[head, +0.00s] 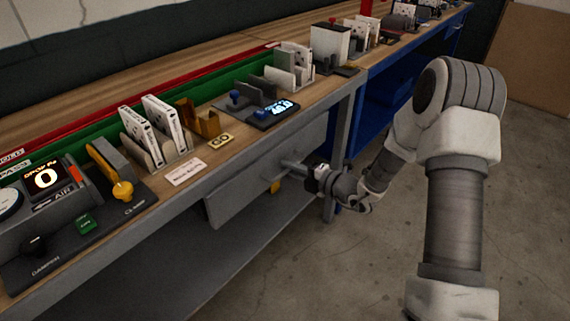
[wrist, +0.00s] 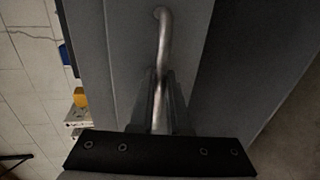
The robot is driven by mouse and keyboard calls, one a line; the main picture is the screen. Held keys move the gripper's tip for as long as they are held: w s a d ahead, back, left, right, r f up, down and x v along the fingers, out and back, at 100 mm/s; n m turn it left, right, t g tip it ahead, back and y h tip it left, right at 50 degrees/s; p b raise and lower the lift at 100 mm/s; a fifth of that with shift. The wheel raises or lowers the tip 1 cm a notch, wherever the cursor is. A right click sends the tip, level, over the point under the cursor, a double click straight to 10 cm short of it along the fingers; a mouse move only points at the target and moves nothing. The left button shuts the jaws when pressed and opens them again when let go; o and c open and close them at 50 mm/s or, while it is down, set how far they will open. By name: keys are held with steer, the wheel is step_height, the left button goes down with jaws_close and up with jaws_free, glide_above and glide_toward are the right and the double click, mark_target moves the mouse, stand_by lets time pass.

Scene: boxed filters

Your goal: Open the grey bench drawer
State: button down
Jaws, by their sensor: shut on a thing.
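The grey bench drawer (head: 240,187) sits under the wooden bench top, its front facing the aisle. Its metal bar handle (head: 290,164) sticks out near the right part of the front. My gripper (head: 309,173) is at this handle, reaching in from the right. In the wrist view the rounded bar handle (wrist: 163,35) runs down between the two fingers of my gripper (wrist: 160,95), which are shut on it. The fingers and dark palm hide the lower part of the handle.
The bench top (head: 225,155) carries boxed filters (head: 140,131), a gauge unit (head: 45,182) and a small display device (head: 280,107). A grey lower shelf (head: 190,262) lies below the drawer. A blue bench frame (head: 390,95) stands beyond. The floor (head: 370,265) in front is clear.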

steer(key=f+p+v, duration=0.3)
steer(key=p+v, duration=0.1)
steer(key=v, duration=1.1)
steer(key=d+f+p+v, duration=0.1)
steer(key=f+p+v, duration=0.2)
steer(key=v, duration=1.2)
steer(key=shift+s+f+p, duration=0.2)
steer(key=shift+s+p, duration=0.15)
steer(key=shift+p, duration=0.35)
steer(key=shift+d, duration=0.1)
steer(key=c, duration=1.2)
jaws_free()
steer(key=p+v, duration=0.1)
steer(key=v, duration=1.6)
steer(key=shift+s+d, duration=0.1)
steer(key=shift+d, duration=0.05)
